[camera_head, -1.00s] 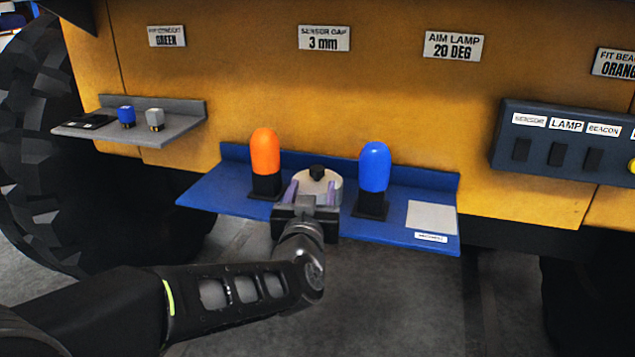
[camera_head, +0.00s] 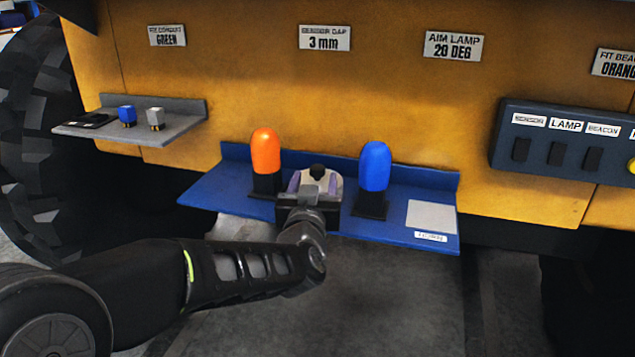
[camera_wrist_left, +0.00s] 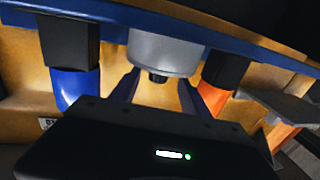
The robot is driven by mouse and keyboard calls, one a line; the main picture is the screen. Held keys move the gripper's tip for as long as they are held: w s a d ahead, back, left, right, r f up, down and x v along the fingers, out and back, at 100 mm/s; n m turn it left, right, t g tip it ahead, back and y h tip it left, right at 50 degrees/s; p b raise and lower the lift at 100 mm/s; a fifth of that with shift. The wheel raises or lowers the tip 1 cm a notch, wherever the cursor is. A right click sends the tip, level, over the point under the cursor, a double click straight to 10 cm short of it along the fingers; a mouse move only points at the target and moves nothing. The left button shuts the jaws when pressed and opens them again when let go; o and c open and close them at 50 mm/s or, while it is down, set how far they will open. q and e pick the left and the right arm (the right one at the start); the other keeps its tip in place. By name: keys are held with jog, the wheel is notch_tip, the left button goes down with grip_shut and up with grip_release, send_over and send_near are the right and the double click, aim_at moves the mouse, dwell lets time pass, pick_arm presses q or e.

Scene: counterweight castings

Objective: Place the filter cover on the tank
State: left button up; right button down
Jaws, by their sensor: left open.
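A pale grey round cover with a black knob (camera_head: 326,180) stands on the blue shelf (camera_head: 228,196), between an orange beacon and a blue beacon. It also shows upside down in the left wrist view (camera_wrist_left: 165,52), its knob pointing down in the picture. I take it for the filter cover. My left gripper (camera_head: 314,184) is open in front of it, with its purple fingers to either side of the knob in the left wrist view; I cannot tell whether they touch it. The gripper hides the cover's lower front. No tank can be made out. My right gripper is not in view.
The orange beacon (camera_head: 265,152) and blue beacon (camera_head: 374,167) stand close on either side of the gripper. A grey pad (camera_head: 432,217) lies at the shelf's right. A grey shelf (camera_head: 180,124) with small parts is at left; a switch box (camera_head: 545,150) is at right.

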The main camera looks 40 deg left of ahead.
aim_at(317, 175)
pick_arm(q)
jog(key=p+x, duration=0.1)
jog(key=x, duration=0.3)
jog(key=shift+w+a, duration=0.15)
jog(key=shift+w, duration=0.2)
jog(key=shift+c, duration=0.2)
grip_shut()
dwell(0.4)
